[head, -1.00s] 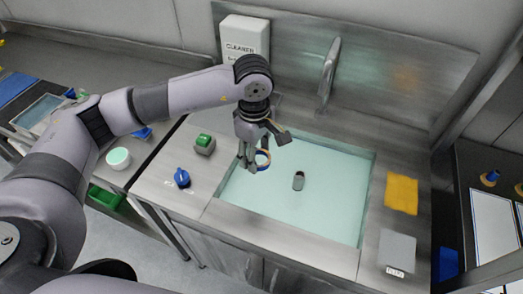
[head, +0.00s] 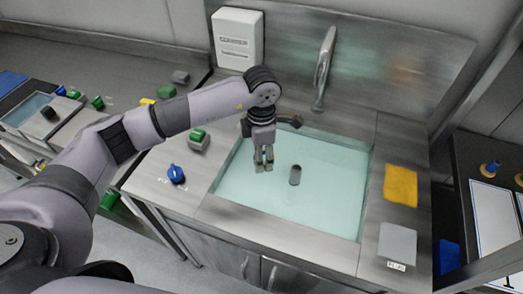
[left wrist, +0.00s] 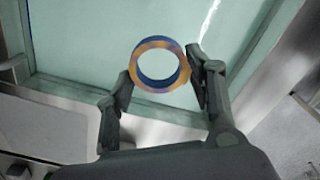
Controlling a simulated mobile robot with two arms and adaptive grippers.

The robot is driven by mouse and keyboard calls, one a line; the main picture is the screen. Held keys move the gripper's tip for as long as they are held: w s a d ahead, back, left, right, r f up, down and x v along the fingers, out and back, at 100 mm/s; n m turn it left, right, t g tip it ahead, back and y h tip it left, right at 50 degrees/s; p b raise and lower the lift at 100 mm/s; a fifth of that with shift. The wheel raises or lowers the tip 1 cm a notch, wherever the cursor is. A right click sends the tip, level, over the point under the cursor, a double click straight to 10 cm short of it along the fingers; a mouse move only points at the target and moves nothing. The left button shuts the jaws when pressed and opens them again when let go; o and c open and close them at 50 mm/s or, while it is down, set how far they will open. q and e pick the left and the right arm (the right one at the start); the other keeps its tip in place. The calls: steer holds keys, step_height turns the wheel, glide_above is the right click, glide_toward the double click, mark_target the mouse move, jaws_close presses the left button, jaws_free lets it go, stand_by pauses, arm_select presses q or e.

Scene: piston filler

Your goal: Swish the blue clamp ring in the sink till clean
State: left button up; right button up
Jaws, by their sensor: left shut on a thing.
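The blue clamp ring (left wrist: 183,68) shows in the left wrist view between my left gripper's fingertips (left wrist: 160,71). Orange-yellow patches cover much of its face, with blue along the upper edge. In the head view my left gripper (head: 263,166) points down over the left part of the sink (head: 335,200), which holds pale green water. I cannot make out the ring there, nor whether it touches the water. The left gripper is shut on the ring. My right gripper is in neither view.
A dark grey cylindrical piece (head: 295,175) is in the sink, right of the gripper. The faucet (head: 324,70) stands behind. A blue knob (head: 176,173) and green-topped block (head: 199,140) are left of the basin; a yellow cloth (head: 401,185) and grey pad (head: 397,243) lie right.

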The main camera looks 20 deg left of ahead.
arm_select(q)
steer(key=shift+f+b, duration=4.1)
steer(key=shift+f, duration=1.3)
steer(key=shift+s, duration=0.6)
steer(key=shift+w+b, duration=0.35)
steer(key=shift+w, duration=0.35)
steer(key=shift+w+b, duration=0.3)
steer(key=shift+w, duration=0.25)
